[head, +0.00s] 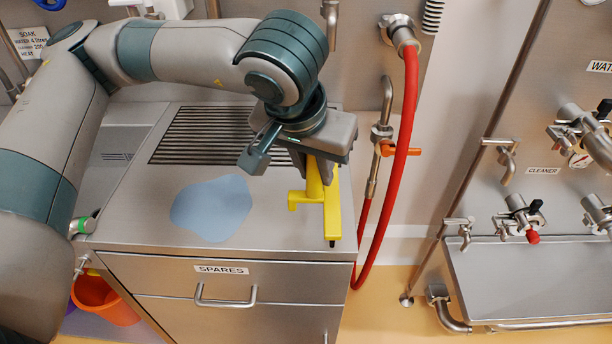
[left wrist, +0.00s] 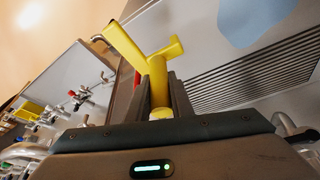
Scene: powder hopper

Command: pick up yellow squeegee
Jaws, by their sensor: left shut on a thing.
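The yellow squeegee (head: 331,203) is at the right end of the steel counter (head: 150,220) in the head view, below my left gripper (head: 318,165). My left gripper is shut on its handle. The squeegee's long head runs toward the counter's front right corner, and a short yellow arm sticks out to the left. In the left wrist view the yellow squeegee (left wrist: 158,75) stands between the two dark fingers (left wrist: 159,95). I cannot tell whether it touches the counter. My right gripper is not in view.
A blue-grey flat patch (head: 212,208) lies on the counter beside a slotted drain grate (head: 205,135). Drawers marked SPARES (head: 222,269) are below. A red hose (head: 408,120) hangs close on the right. An orange bucket (head: 105,300) stands on the floor at left.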

